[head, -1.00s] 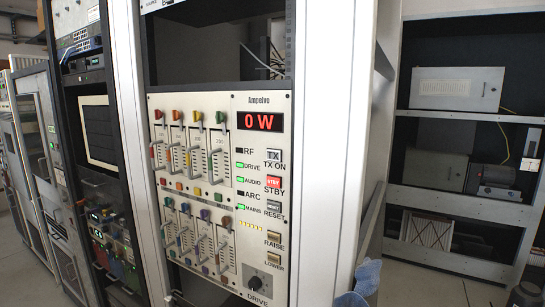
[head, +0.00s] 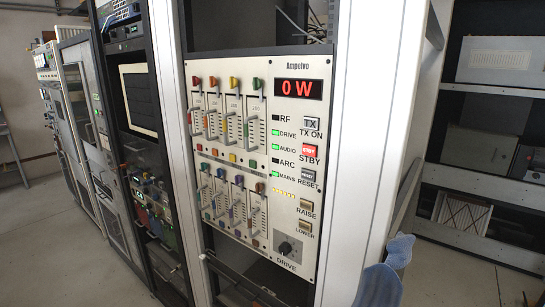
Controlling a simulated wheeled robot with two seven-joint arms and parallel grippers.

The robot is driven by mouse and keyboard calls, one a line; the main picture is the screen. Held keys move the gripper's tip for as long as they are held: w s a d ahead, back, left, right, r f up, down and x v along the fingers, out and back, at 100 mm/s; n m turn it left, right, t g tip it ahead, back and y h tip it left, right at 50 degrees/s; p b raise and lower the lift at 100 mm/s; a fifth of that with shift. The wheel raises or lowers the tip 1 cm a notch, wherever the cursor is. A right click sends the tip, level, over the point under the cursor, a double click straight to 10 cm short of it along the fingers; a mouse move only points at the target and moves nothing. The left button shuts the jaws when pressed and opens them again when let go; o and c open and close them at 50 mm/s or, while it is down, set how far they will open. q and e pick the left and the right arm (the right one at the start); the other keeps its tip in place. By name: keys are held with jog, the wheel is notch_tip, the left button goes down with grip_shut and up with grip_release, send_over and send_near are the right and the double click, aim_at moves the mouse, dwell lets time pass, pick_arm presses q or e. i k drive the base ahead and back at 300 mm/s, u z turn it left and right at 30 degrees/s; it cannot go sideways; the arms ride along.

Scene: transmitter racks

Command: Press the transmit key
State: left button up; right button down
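The TX ON key (head: 311,124) is a small pale square button marked TX, near the upper right of the Ampelvo panel (head: 232,162). Its label is printed just below it. The red-lit STBY key (head: 308,151) is below it, and the RESET key (head: 308,173) is lower still. The red display (head: 298,89) above reads 0 W. The green DRIVE, AUDIO and MAINS lamps are lit; the RF and ARC lamps look dark. Nothing touches the keys. Neither gripper is in view.
RAISE (head: 305,206) and LOWER (head: 304,228) keys and a black DRIVE knob (head: 286,249) are lower on the panel. A white rack post (head: 373,130) stands to the right. A blue rounded object (head: 378,288) is low in front. Open floor (head: 75,250) lies left.

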aim_at(308, 123)
jog(key=z, duration=1.05)
jog(key=k, duration=1.05)
jog(key=u, duration=1.75)
jog(key=i, duration=0.5)
jog(key=z, duration=0.1)
